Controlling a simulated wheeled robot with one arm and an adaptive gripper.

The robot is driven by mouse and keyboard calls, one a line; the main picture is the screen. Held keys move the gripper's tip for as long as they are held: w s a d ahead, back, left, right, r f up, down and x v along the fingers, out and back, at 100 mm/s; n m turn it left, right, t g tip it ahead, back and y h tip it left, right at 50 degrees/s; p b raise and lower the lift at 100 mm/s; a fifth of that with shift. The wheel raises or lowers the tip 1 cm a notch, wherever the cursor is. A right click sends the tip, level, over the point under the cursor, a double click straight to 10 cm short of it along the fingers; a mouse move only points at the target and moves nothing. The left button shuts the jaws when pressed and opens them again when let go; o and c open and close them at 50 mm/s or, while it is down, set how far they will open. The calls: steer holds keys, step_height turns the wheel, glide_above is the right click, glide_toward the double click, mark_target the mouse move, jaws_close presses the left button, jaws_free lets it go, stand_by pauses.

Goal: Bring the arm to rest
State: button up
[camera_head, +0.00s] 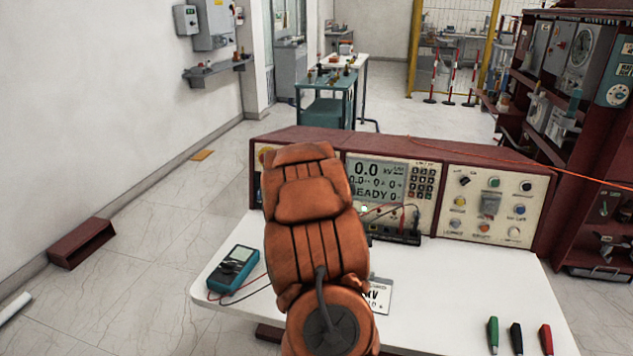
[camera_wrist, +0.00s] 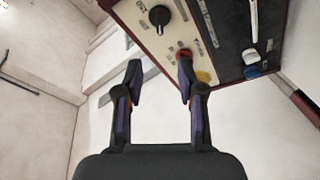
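My arm (camera_head: 313,235), in orange covers, stands up in front of the control console in the head view and hides part of its left side. My gripper (camera_wrist: 160,75) shows in the wrist view with its two dark fingers apart and nothing between them. The console (camera_head: 490,205) also shows in the wrist view as a panel (camera_wrist: 165,45) with a black knob and a red button, the right fingertip overlapping the red button in the picture. I cannot tell whether it touches. In the head view the gripper is hidden behind the arm.
The white table (camera_head: 450,290) holds a blue multimeter (camera_head: 233,270) with leads, a small placard (camera_head: 378,295), and green (camera_head: 493,335), black (camera_head: 516,338) and red (camera_head: 545,338) handles. A dark red rack (camera_head: 590,140) stands at right. Floor at left is mostly open beyond a dark red box (camera_head: 82,243).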

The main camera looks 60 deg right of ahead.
stand_by(0.8)
steer(key=w+a+g+y+p, duration=0.2)
steer(key=a+y, duration=0.8)
steer(key=a, duration=2.4)
steer(key=s+a+g+y, duration=0.3)
steer(key=s+a, duration=0.8)
steer(key=a, duration=0.3)
steer(key=s+a+r+g, duration=0.1)
steer(key=s+a, duration=0.3)
steer(key=s, duration=0.6)
steer(key=s+a+r+g+y+p, duration=0.1)
steer(key=s+a+g, duration=0.3)
steer(key=s, duration=0.5)
steer(key=shift+s+a+r+g, duration=0.3)
steer(key=shift+s+r, duration=0.1)
